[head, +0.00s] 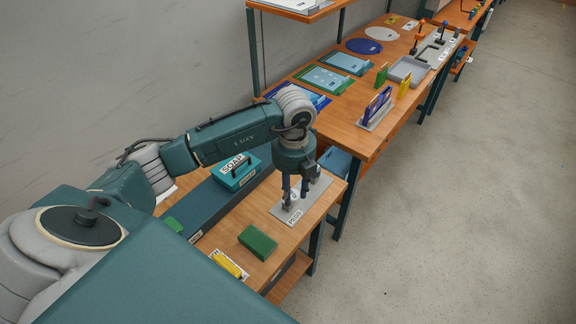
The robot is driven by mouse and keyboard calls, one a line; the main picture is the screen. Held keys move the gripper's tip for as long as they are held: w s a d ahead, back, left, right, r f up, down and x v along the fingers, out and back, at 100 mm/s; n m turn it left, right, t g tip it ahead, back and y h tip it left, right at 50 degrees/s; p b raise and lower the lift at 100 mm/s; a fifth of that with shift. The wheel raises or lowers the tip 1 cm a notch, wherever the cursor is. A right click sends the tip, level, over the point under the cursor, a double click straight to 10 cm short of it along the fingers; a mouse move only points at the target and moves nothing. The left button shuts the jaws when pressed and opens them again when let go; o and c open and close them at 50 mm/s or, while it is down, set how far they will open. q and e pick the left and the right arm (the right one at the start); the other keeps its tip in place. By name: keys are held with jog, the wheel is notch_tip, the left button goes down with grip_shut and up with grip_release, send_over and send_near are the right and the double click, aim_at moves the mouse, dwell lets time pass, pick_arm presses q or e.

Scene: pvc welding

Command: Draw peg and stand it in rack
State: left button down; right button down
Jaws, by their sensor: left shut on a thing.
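My left gripper (295,192) points down over a grey plate (297,212) labelled "PEGS" on the near wooden bench. Its jaws are shut on a small grey thing, likely a peg; the fingers hide most of it. I cannot tell whether it is clear of the plate or still seated in it. I cannot tell whether this is the rack for the peg. My right gripper is not in view.
A teal soap box (236,171), a green block (257,242) and a yellow item (228,264) are on the near bench area. A grey tray (409,70) and upright green (381,75) and yellow (404,86) pieces stand on the farther bench. The floor at right is clear.

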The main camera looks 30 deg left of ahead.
pick_arm(q)
jog(key=w+a+n, duration=0.1)
jog(key=n, duration=0.4)
jog(key=w+a+r+n+p, duration=0.1)
jog(key=n, duration=0.4)
jog(key=w+a+r+n, duration=0.1)
jog(key=n, duration=0.5)
jog(key=shift+w+a+r+p, duration=0.15)
jog(key=shift+a+r+p, duration=0.1)
jog(key=shift+a+p, duration=0.15)
notch_tip(320, 180, down, 6)
jog(key=b, duration=0.4)
jog(key=shift+r+p, duration=0.1)
jog(key=shift+p, duration=0.3)
dwell(0.7)
jog(key=shift+f+b, duration=1.4)
jog(key=shift+f, duration=0.7)
jog(key=c, duration=1.2)
grip_release()
